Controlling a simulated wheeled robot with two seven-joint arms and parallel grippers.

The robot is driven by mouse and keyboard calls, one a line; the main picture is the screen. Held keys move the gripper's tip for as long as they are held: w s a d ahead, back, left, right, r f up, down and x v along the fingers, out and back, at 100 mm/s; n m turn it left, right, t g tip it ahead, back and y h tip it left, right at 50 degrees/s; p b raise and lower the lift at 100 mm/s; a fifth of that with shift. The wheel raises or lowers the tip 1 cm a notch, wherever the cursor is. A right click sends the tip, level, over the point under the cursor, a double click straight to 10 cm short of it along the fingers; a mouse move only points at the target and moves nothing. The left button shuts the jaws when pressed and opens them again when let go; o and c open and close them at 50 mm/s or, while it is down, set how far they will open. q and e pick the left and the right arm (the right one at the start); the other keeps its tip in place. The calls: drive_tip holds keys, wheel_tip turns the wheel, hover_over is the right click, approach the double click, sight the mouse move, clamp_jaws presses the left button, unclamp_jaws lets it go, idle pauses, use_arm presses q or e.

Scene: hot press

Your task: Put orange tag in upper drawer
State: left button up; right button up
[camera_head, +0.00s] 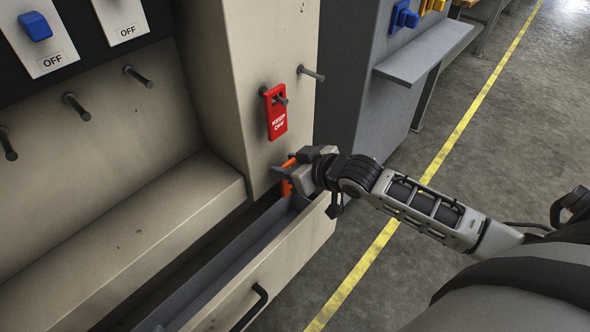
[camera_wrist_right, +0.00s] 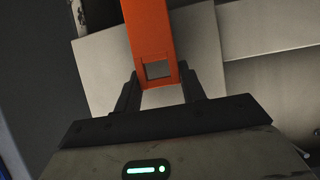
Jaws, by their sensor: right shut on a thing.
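The orange tag (camera_head: 287,180) is in my right gripper (camera_head: 288,168) in the head view, over the far right end of the open drawer (camera_head: 262,252). In the right wrist view the orange tag (camera_wrist_right: 150,35) stands between the two dark fingers of my right gripper (camera_wrist_right: 160,88), with its square hole near the fingertips. The gripper is shut on it. Much of the tag is hidden by the gripper in the head view. The drawer is pulled out, and its visible inside looks empty. My left gripper is not in view.
A red "KEEP OFF" tag (camera_head: 276,112) hangs on a peg on the beige press, just above my right gripper. More pegs (camera_head: 76,105) stick out to the left. The drawer has a black handle (camera_head: 250,307). A grey cabinet with a shelf (camera_head: 428,54) stands behind; open floor lies right.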

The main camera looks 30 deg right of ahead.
drive_tip(key=o, duration=1)
drive_tip(key=shift+o, duration=0.2)
drive_tip(key=p+v, duration=0.2)
drive_tip(key=v, duration=1.4)
drive_tip(key=shift+f, duration=0.1)
drive_tip(key=s+a+f+m+g, duration=0.1)
drive_tip(key=s+a+f, duration=0.4)
drive_tip(key=a+f, duration=0.7)
drive_tip(key=shift+a+f, duration=0.4)
drive_tip(key=shift+a, duration=0.75)
